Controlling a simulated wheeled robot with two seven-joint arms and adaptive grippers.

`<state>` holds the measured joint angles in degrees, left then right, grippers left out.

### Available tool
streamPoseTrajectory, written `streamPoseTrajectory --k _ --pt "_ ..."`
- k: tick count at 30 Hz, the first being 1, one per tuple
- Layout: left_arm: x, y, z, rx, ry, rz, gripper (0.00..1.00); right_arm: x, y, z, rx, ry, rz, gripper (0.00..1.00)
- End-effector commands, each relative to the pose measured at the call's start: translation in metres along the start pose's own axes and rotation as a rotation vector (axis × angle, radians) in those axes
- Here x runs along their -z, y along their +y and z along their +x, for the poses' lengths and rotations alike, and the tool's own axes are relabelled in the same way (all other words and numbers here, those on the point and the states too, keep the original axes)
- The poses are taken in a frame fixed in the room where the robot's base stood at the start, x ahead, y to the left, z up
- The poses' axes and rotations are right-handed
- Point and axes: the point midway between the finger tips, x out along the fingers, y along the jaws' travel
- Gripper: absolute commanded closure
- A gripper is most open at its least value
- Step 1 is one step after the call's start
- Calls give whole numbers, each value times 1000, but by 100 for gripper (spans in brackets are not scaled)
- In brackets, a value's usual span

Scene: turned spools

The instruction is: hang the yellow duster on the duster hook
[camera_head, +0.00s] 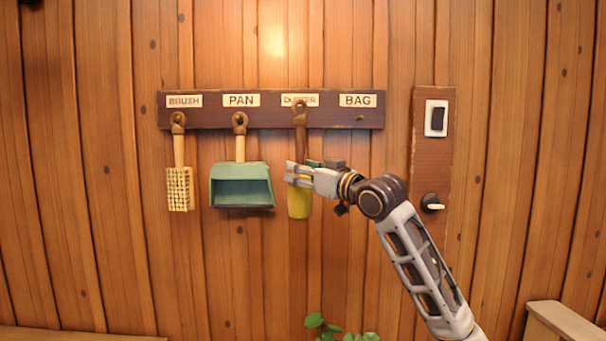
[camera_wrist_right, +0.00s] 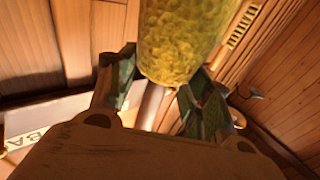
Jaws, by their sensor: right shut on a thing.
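The yellow duster (camera_head: 299,204) hangs upright below the DUSTER label (camera_head: 299,100), with its head down. Its brown handle (camera_head: 300,135) rises over the dark board, and its top end overlaps the lower part of the label. The duster hook is hidden behind the handle's top, so I cannot tell whether the duster is on it. My right gripper (camera_head: 300,173) is shut on the duster just above the yellow head. In the right wrist view, the gripper (camera_wrist_right: 155,98) has the handle between its fingers, with the fuzzy yellow head (camera_wrist_right: 185,40) beyond. My left gripper is out of view.
The brush (camera_head: 180,188) and green pan (camera_head: 241,187) hang left of the duster. The BAG hook (camera_head: 360,117) is empty. A switch panel (camera_head: 436,118) with a knob is at right. A plant (camera_head: 340,330) and a wooden corner (camera_head: 560,325) show low down.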

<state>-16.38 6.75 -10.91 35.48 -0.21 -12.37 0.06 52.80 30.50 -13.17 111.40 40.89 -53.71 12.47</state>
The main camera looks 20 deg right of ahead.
Motion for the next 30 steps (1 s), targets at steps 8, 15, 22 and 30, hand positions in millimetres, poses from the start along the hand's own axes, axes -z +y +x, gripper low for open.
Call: streamPoseTrajectory --k 8,15,22,30 --pt "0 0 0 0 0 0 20 -1 3 4 0 0 0 76" --pt "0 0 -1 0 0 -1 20 -2 8 10 0 0 1 76" --pt "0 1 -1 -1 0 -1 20 -3 14 16 1 1 0 76" --pt "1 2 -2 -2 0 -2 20 -5 20 23 1 0 1 76"
